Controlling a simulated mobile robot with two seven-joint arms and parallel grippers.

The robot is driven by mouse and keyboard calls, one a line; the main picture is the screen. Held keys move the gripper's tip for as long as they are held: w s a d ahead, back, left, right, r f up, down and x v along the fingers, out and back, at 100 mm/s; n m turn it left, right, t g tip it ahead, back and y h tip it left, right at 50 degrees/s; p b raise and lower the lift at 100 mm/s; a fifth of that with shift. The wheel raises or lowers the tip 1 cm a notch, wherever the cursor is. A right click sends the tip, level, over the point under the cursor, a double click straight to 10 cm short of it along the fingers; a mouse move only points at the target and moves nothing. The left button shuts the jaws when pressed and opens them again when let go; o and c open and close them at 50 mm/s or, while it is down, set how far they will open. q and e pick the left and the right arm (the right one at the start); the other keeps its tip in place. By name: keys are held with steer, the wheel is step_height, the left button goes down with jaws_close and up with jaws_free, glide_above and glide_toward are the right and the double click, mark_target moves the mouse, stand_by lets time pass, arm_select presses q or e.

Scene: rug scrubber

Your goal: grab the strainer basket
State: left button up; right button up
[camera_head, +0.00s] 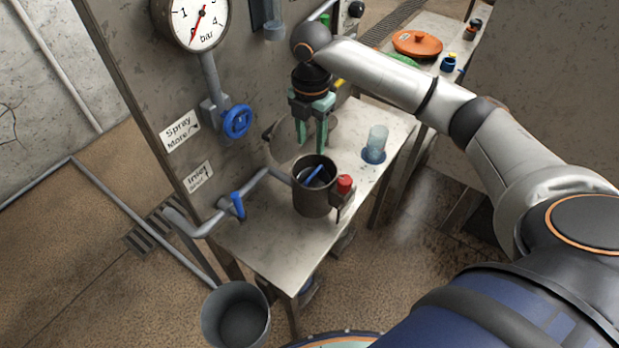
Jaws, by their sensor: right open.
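A dark metal pot (312,200) stands open on the steel bench, joined to a grey pipe. Inside it I see a dark interior and a slanted blue bar (315,173), which looks like the handle of the strainer basket. The basket's body is mostly hidden by the pot wall. My right gripper (313,146) points down with its two green fingers apart and empty. In the picture it is just above and behind the pot's mouth, apart from the blue bar. My left gripper is not in view.
A clear cup (377,141) stands on the bench (265,235) right of the pot. A red knob (344,184) sits on the pot's side. Blue valve handles (237,121) and a gauge (199,20) are at left. A grey bucket (237,318) stands on the floor.

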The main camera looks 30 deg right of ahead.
mark_target(314, 172)
step_height(314, 172, down, 7)
steer(key=shift+s+d+r, duration=0.1)
steer(key=shift+s+d+f, duration=0.1)
steer(key=shift+d+f, duration=0.05)
steer(key=shift+f, duration=1.2)
steer(key=shift+d+f, duration=0.15)
steer(key=shift+f, duration=1.15)
jaws_close()
